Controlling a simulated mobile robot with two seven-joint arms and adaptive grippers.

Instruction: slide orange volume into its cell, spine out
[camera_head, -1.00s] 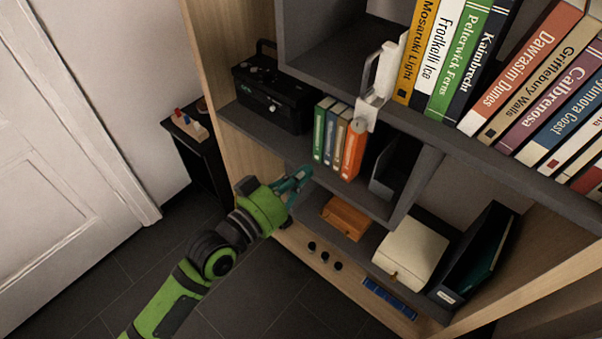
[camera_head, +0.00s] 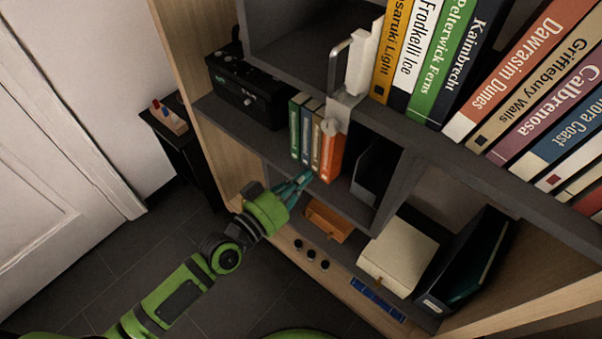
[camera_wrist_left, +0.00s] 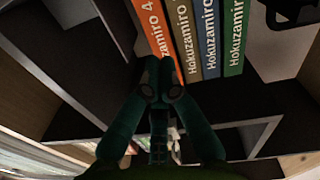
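The orange volume (camera_head: 331,152) stands at the right end of a short row of small books on the middle shelf, spine outward, and juts out further than its neighbours. In the left wrist view its orange spine (camera_wrist_left: 154,28) is tilted and partly hidden by the fingers. My left gripper (camera_head: 308,177) is at the lower end of this spine. Its teal fingertips (camera_wrist_left: 161,72) look closed together, with no book clearly between them; whether they touch the spine I cannot tell. My right gripper is out of view.
Green, blue and tan volumes (camera_head: 305,132) stand left of the orange one. A dark bookend (camera_head: 369,168) is to its right. An orange box (camera_head: 328,220) and a cream box (camera_head: 398,255) sit on the shelf below.

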